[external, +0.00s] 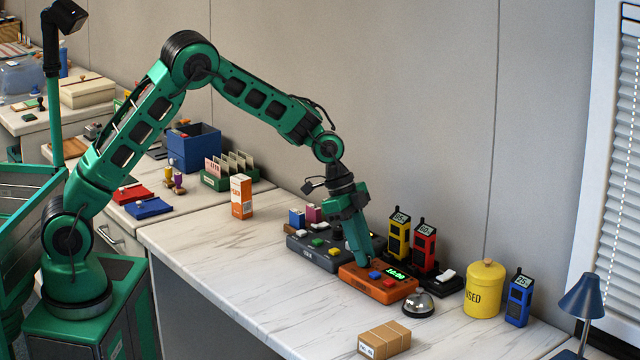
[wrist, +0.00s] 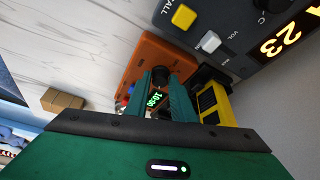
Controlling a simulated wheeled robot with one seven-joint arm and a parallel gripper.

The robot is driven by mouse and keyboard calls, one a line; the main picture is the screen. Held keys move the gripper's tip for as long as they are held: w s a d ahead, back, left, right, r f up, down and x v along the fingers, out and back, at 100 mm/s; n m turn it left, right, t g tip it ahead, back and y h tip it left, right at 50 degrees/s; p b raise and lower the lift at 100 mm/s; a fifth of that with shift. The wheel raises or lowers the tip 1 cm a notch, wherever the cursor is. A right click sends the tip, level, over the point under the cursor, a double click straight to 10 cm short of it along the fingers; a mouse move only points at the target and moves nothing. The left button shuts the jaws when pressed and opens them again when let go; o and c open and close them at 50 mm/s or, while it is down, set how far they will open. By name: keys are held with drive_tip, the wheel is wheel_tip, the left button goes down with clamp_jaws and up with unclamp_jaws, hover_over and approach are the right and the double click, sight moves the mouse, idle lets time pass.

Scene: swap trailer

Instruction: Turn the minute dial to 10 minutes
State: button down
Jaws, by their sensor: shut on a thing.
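The orange timer box (external: 378,283) lies on the marble counter, with a blue and a red button and a green lit display (external: 397,273) that appears to read 10:00. In the wrist view the orange timer (wrist: 150,52) also shows, with its green display (wrist: 153,100) and its black dial (wrist: 160,76). My gripper (external: 360,258) reaches down onto the left part of the timer. In the wrist view my gripper (wrist: 161,82) has its two green fingers on either side of the black dial, shut on it. The dial's mark is hidden.
A dark grey console (external: 322,252) stands close behind and left of the timer. Yellow (external: 398,238) and red (external: 423,247) radios stand right behind it. A silver bell (external: 419,305), a yellow canister (external: 484,289) and a blue radio (external: 519,300) are to the right. A small carton (external: 384,340) lies in front.

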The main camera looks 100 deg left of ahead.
drive_tip(key=shift+w+r+m, duration=0.2)
drive_tip(key=shift+w+m, duration=0.1)
drive_tip(key=shift+m, duration=0.1)
drive_tip(key=c, duration=1.6)
unclamp_jaws()
drive_tip(key=shift+c, duration=0.2)
drive_tip(key=shift+o, duration=0.5)
drive_tip(key=shift+s+f, duration=0.1)
drive_tip(key=v, duration=1)
drive_tip(key=shift+a+r, duration=0.2)
drive_tip(key=shift+r, duration=0.1)
drive_tip(key=shift+s, duration=0.1)
